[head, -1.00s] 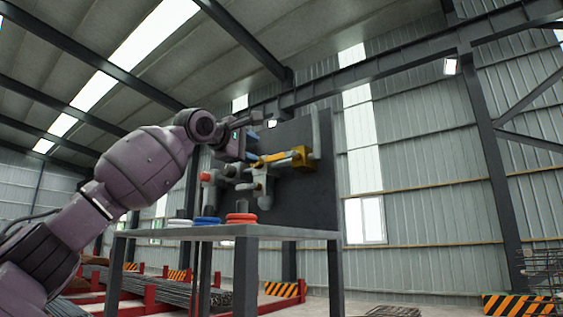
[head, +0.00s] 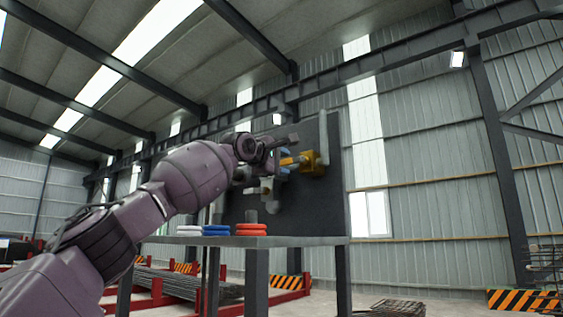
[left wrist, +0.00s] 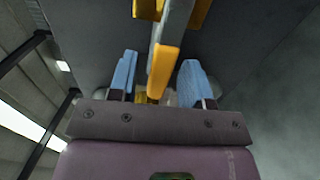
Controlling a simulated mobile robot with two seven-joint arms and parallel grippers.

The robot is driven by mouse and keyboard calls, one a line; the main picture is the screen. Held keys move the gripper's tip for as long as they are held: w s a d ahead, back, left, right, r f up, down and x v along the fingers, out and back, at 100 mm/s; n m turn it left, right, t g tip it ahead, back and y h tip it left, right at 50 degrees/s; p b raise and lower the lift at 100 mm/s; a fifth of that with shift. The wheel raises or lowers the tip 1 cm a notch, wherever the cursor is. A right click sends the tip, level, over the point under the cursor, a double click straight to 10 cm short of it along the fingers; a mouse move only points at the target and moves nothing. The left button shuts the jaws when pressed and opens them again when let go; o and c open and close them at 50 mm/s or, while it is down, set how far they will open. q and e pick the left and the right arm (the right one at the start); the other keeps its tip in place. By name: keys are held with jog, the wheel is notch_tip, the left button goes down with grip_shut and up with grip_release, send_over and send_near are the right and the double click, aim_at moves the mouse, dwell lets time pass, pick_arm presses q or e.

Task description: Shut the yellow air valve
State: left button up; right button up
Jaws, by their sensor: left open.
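The yellow air valve (head: 314,163) is mounted on pipework on the dark upright panel (head: 332,200). Its yellow-ended lever (left wrist: 163,72) shows in the left wrist view, pointing toward my gripper. My left gripper (head: 286,162) is at the lever, and it also shows in the left wrist view (left wrist: 160,85). Its two blue fingers are open, one on each side of the lever's end, with gaps visible on both sides. The wrist partly hides the pipes in the head view. My right gripper is out of view.
A grey table (head: 260,241) stands below the panel. On it lie red rings (head: 251,229), blue rings (head: 216,229) and white rings (head: 189,229). Rebar bundles on red racks (head: 155,292) are on the floor behind. Grey pipes (head: 267,187) stand out from the panel near my gripper.

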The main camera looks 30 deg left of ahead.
pick_arm(q)
jog(key=shift+c, duration=0.9)
grip_shut()
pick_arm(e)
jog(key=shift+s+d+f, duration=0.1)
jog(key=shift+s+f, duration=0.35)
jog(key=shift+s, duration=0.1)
